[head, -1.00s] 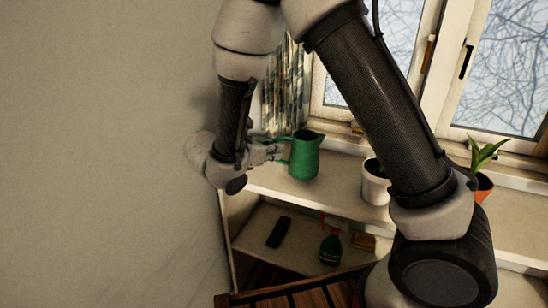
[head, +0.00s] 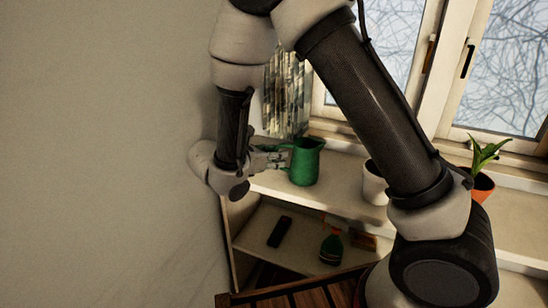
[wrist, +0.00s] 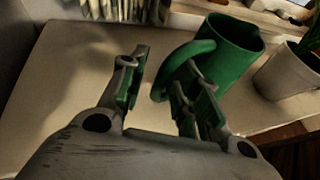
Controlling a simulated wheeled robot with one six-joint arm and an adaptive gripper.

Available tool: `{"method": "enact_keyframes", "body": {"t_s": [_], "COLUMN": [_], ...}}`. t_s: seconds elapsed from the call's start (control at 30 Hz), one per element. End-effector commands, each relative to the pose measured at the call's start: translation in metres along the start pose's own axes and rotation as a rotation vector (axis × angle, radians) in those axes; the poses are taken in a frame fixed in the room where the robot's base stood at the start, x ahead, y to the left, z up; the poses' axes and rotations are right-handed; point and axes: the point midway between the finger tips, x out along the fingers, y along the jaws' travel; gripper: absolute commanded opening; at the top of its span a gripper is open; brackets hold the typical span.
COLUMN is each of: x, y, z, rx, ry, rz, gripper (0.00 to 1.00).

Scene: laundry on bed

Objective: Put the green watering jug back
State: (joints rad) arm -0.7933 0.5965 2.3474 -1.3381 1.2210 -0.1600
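The green watering jug (head: 304,164) stands upright on the white sill shelf (head: 335,190) below the window. Its handle faces my gripper (head: 277,156), which is at the jug's left side. In the wrist view the jug (wrist: 234,50) is at the upper right, and its handle (wrist: 202,47) reaches in towards my gripper (wrist: 166,62). The two fingers are spread with a gap between them. The lower part of the handle shows in that gap, and the right finger covers part of the jug. I cannot tell whether a finger touches the handle.
A white pot (head: 374,184) stands right of the jug, partly behind my arm. A plant in an orange pot (head: 482,187) is further right. A curtain (head: 286,92) hangs behind the jug.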

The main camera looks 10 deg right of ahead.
Motion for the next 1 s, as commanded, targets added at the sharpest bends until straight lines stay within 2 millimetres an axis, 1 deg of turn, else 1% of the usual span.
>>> {"method": "enact_keyframes", "body": {"t_s": [0.07,0.17,0.4,0.5,0.6,0.7,0.87,0.93,0.97,1.0], "x": [-0.008,-0.026,-0.082,-0.100,-0.112,-0.118,-0.120,-0.117,-0.113,-0.105], "y": [0.001,0.002,0.002,0.001,0.001,0.000,0.000,-0.003,-0.006,-0.012], "z": [0.000,0.001,0.000,0.000,0.000,0.000,0.001,0.006,0.012,0.022], "rx": [0.000,0.002,0.003,0.001,0.001,0.001,0.002,0.021,0.040,0.078], "ry": [0.000,0.000,0.001,0.001,0.000,0.000,0.001,0.011,0.022,0.042], "rz": [0.004,0.006,0.006,0.005,0.003,0.001,-0.001,-0.016,-0.032,-0.063], "gripper": [0.32,0.32,0.32,0.32,0.32,0.32,0.32,0.32,0.32,0.32]}}
